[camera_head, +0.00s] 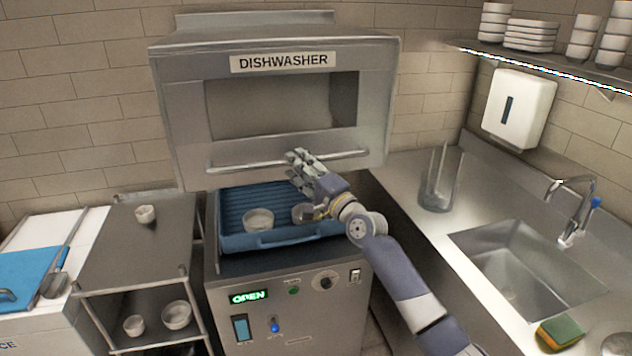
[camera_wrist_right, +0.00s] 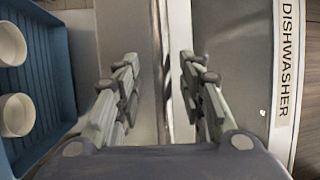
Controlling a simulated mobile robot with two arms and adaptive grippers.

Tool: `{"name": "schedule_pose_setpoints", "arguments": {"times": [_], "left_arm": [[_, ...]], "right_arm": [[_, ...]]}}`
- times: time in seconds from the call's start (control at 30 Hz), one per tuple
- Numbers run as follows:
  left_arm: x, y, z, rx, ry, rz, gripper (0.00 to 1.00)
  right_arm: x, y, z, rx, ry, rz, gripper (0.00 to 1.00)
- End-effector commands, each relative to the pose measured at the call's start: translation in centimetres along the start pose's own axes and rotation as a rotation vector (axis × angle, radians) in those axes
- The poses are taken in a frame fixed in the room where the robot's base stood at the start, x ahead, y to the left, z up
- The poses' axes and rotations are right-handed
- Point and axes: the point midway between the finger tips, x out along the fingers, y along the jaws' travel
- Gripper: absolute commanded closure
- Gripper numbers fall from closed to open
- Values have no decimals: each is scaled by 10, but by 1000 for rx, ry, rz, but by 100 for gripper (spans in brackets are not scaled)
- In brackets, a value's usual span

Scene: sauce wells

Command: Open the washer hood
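The dishwasher hood (camera_head: 275,105) is a grey steel box with a dark window and a "DISHWASHER" label. It stands raised above the blue rack (camera_head: 245,241), and the panel display (camera_head: 249,297) reads "OPEN". The hood's handle (camera_head: 240,165) is a horizontal bar along its lower front. My right gripper (camera_head: 297,160) is at the middle of this bar. In the right wrist view, its fingers (camera_wrist_right: 160,85) are spread apart, with the bar (camera_wrist_right: 158,40) running between them; I cannot tell whether they touch it. My left gripper is not in view.
Two bowls (camera_head: 258,220) sit in the rack. A steel cart (camera_head: 130,250) with small bowls stands left. At right are a counter with a glass container (camera_head: 440,180), a sink (camera_head: 520,265), a faucet (camera_head: 572,210) and a sponge (camera_head: 560,332). A dish shelf (camera_head: 550,62) hangs above.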

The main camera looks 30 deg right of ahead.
Motion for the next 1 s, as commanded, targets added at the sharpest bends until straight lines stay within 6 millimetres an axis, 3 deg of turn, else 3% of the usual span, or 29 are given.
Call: {"name": "schedule_pose_setpoints", "arguments": {"times": [0.2,0.43,0.63,1.0], "left_arm": [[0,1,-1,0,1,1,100],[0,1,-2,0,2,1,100],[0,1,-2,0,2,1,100],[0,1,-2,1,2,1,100]], "right_arm": [[-46,2,0,-1,0,2,64],[-81,1,0,-1,1,2,64],[-94,0,0,-1,0,0,64],[-95,0,0,-1,0,-1,64]]}}
